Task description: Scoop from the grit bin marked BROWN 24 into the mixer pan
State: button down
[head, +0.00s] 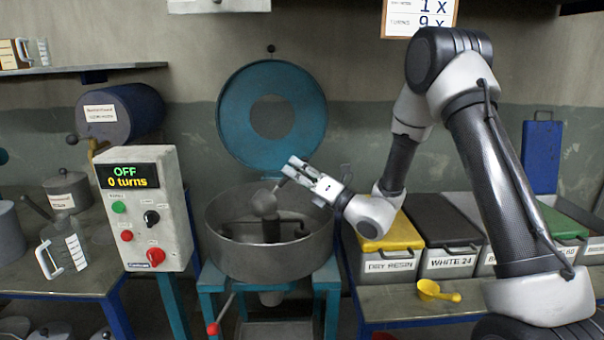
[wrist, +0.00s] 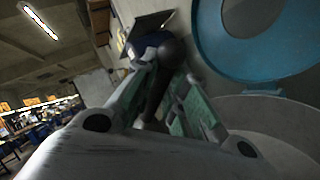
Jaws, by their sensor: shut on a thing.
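My gripper (head: 294,170) is shut on the thin handle of a grey scoop (head: 264,203), over the mixer pan. The scoop's bowl shows as a rounded grey shape above the pan; its contents cannot be seen. In the wrist view my gripper (wrist: 163,88) has a dark thing between its fingers. The round grey mixer pan (head: 250,262) stands on a blue-green frame, with dark mixing parts inside. Among the bins at right, one bears a label starting with B (head: 489,258), mostly hidden behind my arm; I cannot read the rest.
The pan's blue ring-shaped lid (head: 233,125) stands raised behind it. A control box (head: 146,225) reads OFF, 0 turns. Bins DRY RESIN (head: 388,268) and WHITE 24 (head: 447,264) are lidded. A yellow scoop (head: 437,292) lies before them. A jug (head: 62,252) stands left.

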jog(key=s+a+f+n+g, duration=0.1)
jog(key=s+a+n+g, duration=0.3)
jog(key=n, duration=0.6)
jog(key=s+a+f+n+g, duration=0.1)
jog(key=s+a+n+g, duration=0.3)
jog(key=s+n, duration=0.5)
jog(key=shift+s+a+f+n+h, duration=0.15)
jog(key=shift+s+a+n+h, duration=0.15)
jog(key=shift+a+n, duration=0.9)
